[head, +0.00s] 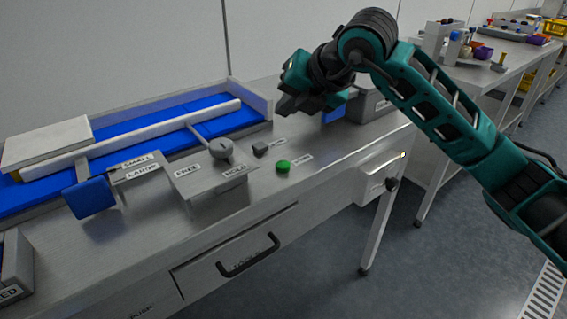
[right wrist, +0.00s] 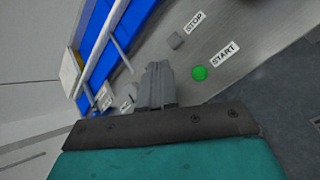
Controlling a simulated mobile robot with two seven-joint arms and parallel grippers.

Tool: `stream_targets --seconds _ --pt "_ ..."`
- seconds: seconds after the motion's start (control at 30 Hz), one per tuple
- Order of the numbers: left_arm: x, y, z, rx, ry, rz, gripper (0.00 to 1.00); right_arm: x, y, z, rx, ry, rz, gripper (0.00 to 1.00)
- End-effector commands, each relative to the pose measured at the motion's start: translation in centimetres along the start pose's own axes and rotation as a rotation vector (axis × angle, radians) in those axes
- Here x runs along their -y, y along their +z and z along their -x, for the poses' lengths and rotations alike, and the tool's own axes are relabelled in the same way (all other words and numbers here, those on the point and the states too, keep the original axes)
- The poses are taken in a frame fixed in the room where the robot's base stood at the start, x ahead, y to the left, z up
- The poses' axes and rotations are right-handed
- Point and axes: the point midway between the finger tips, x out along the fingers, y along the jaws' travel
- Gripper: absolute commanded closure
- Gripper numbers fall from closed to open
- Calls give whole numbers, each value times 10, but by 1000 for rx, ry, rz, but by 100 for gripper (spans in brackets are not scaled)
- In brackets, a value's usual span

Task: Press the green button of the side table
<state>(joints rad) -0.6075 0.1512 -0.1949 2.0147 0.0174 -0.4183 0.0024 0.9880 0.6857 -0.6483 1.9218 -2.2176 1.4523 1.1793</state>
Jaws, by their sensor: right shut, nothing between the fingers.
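The green button (head: 283,167) is a small round knob on the grey metal side table (head: 330,150), near its front edge, with a label to its right. In the right wrist view the green button (right wrist: 200,73) has a START label beside it. My right gripper (head: 283,108) is shut and empty. It hangs above the table, behind the green button in the head view and apart from it. In the right wrist view its fingers (right wrist: 157,72) are together, left of the button. My left gripper is not in view.
A grey button (head: 260,148) marked STOP (right wrist: 194,22) sits beside the green one. A lever with a round knob (head: 221,148) stands at the FREE/HOLD bracket (head: 200,182). A blue conveyor (head: 215,127) runs behind. A drawer handle (head: 248,257) juts from the front.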

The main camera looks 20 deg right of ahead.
Motion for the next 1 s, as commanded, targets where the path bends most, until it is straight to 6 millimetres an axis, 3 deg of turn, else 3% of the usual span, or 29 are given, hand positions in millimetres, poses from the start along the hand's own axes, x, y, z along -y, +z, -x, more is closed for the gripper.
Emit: stream_targets --seconds 0.27,0.8,1.0 --pt "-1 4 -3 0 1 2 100 4 -5 -6 -2 3 0 100" --pt "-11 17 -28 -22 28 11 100 39 -41 -55 -2 3 1 100" --pt "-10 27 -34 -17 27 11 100 44 -46 -62 -1 3 1 100"
